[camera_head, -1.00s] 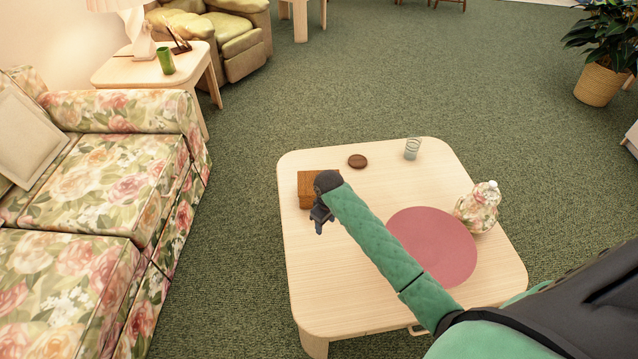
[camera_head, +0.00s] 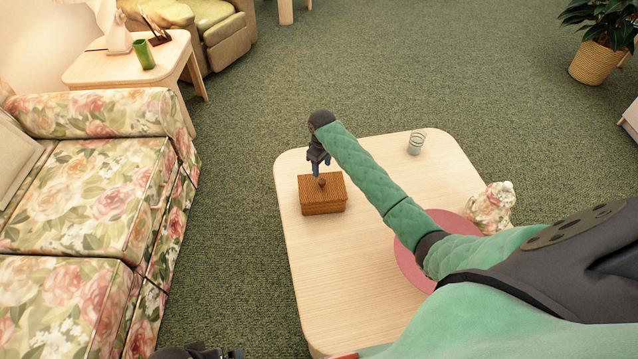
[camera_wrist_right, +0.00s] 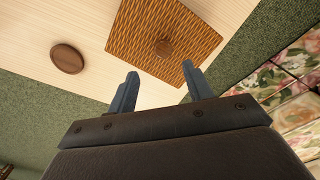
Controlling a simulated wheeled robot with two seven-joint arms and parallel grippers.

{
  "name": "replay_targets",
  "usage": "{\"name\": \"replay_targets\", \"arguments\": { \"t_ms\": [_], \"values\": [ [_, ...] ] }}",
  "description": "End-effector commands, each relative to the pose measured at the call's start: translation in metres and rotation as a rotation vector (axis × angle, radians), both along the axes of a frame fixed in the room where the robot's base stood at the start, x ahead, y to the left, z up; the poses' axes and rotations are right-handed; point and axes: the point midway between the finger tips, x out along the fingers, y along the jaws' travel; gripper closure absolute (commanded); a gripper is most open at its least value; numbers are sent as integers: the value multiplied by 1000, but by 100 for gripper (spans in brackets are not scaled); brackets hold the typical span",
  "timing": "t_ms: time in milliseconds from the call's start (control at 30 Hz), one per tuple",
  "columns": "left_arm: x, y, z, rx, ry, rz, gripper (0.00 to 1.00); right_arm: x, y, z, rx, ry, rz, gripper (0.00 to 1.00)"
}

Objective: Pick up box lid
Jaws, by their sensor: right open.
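A brown wicker box (camera_head: 324,207) stands near the left edge of the pale wooden coffee table (camera_head: 345,285). Its lid (camera_head: 335,185) sits on top and has a small round knob (camera_head: 322,182). My right gripper (camera_head: 317,172) is over the lid, with its fingertips close to the knob; contact is unclear. In the right wrist view the lid (camera_wrist_right: 190,30) and knob (camera_wrist_right: 163,47) lie ahead of my open, empty right gripper (camera_wrist_right: 160,74), with the knob roughly between the finger lines. My left gripper (camera_head: 198,351) is partly visible at the bottom edge; its jaws are unclear.
A brown disc (camera_wrist_right: 68,58) lies near the box, hidden by my arm in the head view. The table also holds a glass (camera_head: 416,144), a pink round mat (camera_head: 408,262) and a floral jar (camera_head: 491,208). A floral sofa (camera_head: 80,200) stands left.

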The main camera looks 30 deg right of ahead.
Motion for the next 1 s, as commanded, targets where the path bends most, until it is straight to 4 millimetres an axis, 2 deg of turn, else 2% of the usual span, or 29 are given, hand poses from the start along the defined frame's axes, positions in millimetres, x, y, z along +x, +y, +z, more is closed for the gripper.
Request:
{"name": "replay_targets", "arguments": {
  "t_ms": [267,533,867,1000],
  "values": [
    [-3,6,9,13,14,6,0,-4,1,-25,1,4,-1,49],
    [-8,16,21,35,42,16,0,-9,3,-60,0,2,0,49],
    [-9,17,21,38,49,20,0,-9,3,-67,0,1,0,49],
    [-9,17,21,38,49,20,0,-9,3,-67,0,1,0,73]
  ]
}}
